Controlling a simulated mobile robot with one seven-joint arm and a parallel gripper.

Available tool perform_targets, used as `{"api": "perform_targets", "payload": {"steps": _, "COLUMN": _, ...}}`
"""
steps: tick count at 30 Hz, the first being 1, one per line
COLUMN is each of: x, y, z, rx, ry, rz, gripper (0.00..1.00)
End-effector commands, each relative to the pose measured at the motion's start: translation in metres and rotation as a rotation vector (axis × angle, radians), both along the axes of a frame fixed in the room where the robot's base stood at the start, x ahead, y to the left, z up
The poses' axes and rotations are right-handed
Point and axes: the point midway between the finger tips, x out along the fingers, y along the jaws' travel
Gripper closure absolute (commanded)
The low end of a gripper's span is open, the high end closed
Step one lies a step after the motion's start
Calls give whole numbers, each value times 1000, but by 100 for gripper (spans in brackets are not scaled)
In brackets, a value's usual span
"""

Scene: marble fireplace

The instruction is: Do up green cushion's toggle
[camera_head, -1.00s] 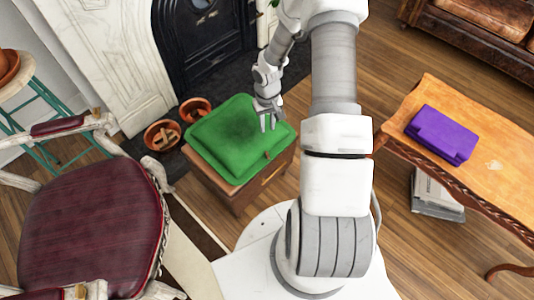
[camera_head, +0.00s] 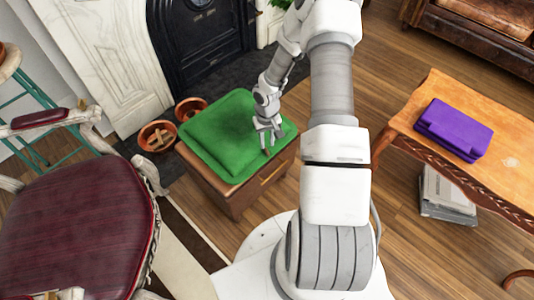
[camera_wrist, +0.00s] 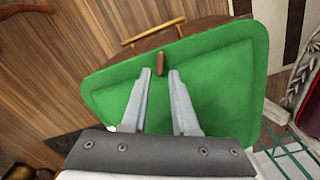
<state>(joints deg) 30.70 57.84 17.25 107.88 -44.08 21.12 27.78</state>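The green cushion (camera_head: 222,133) lies on top of a small wooden stool or chest (camera_head: 233,194). It also fills much of the wrist view (camera_wrist: 225,85). Its brown wooden toggle (camera_wrist: 160,63) shows near the cushion's edge in the wrist view, just beyond and between my fingertips. In the head view my gripper (camera_head: 268,143) is over the cushion's right part, and the toggle is mostly hidden by it. My gripper (camera_wrist: 160,74) is open, with its two fingers apart and nothing between them. I cannot tell whether the fingertips touch the cushion.
A brass handle (camera_wrist: 153,34) is on the wooden front beside the cushion. A red armchair (camera_head: 85,230) stands at left, and bowls (camera_head: 158,137) sit behind the stool. A wooden table (camera_head: 408,122) with a purple box (camera_head: 454,129) is at right.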

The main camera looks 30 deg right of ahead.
Motion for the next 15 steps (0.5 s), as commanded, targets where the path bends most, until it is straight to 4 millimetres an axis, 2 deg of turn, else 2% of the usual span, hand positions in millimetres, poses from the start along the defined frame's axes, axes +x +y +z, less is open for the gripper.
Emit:
{"api": "perform_targets", "payload": {"steps": 1, "x": 0, "y": 0, "z": -14, "rx": 1, "ry": 0, "rz": 1, "gripper": 72}}
{"api": "perform_targets", "payload": {"steps": 6, "x": 0, "y": 0, "z": -34, "rx": 0, "ry": 0, "rz": 0, "gripper": 72}}
{"api": "perform_targets", "payload": {"steps": 15, "x": 0, "y": 0, "z": -47, "rx": 0, "ry": -1, "rz": 0, "gripper": 72}}
